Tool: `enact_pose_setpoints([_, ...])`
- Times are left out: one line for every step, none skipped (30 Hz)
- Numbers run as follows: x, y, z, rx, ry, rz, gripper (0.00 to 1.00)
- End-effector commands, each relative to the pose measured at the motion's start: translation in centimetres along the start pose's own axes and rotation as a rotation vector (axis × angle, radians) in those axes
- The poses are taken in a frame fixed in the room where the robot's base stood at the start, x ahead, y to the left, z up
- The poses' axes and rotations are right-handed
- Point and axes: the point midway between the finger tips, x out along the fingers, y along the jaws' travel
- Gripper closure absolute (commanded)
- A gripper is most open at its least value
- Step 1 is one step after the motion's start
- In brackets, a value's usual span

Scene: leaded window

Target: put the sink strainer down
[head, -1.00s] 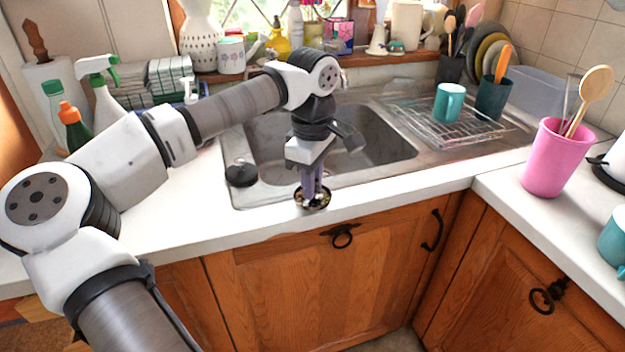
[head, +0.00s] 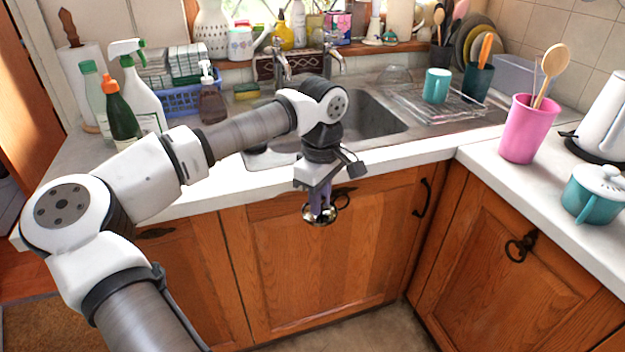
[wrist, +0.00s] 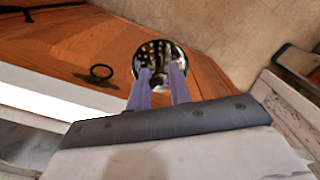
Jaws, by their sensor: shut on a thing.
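The sink strainer (head: 320,216) is a small round shiny metal cup. My gripper (head: 321,204) points down and is shut on it, in front of the wooden cabinet door and below the counter's front edge in the head view. In the wrist view the strainer (wrist: 160,64) shows as a round metal bowl with holes, between the purple fingertips of my gripper (wrist: 158,82). The fingers hide part of the strainer. It hangs clear of any surface.
The white counter (head: 180,200) runs behind my gripper, with the sink (head: 375,120) beyond it. A pink utensil cup (head: 527,130) and a teal lidded pot (head: 592,192) stand on the right counter. Bottles (head: 122,110) stand at the left. Cabinet handles (head: 422,198) stick out.

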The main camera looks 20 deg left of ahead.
Motion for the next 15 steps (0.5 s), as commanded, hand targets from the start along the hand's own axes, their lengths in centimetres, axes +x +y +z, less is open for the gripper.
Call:
enact_pose_setpoints([1.7,0.3,0.5,0.045,-0.005,-0.003,1.0])
enact_pose_setpoints([2.8,0.6,0.8,0.076,-0.006,-0.003,1.0])
enact_pose_setpoints([4.2,0.9,1.2,0.12,-0.005,-0.004,1.0])
enact_pose_setpoints([5.6,1.2,1.5,0.157,-0.007,-0.004,1.0])
enact_pose_setpoints([6.8,1.4,1.9,0.195,-0.007,-0.004,1.0])
enact_pose_setpoints([8.8,1.9,2.4,0.252,-0.008,-0.004,1.0])
enact_pose_setpoints([10.3,2.2,2.8,0.297,-0.008,-0.005,1.0])
enact_pose_setpoints([12.0,2.6,3.2,0.346,-0.008,-0.004,1.0])
enact_pose_setpoints([14.4,3.1,3.8,0.414,-0.008,-0.005,1.0])
enact_pose_setpoints([16.2,3.5,4.2,0.467,-0.008,-0.005,1.0])
enact_pose_setpoints([18.1,3.9,4.7,0.522,-0.008,-0.006,1.0])
enact_pose_setpoints([20.6,4.5,5.3,0.595,-0.007,-0.006,1.0])
enact_pose_setpoints([22.5,4.9,5.8,0.65,-0.008,-0.006,1.0])
enact_pose_setpoints([24.3,5.3,6.2,0.704,-0.007,-0.006,1.0])
enact_pose_setpoints([26.7,5.8,6.8,0.775,-0.006,-0.006,1.0])
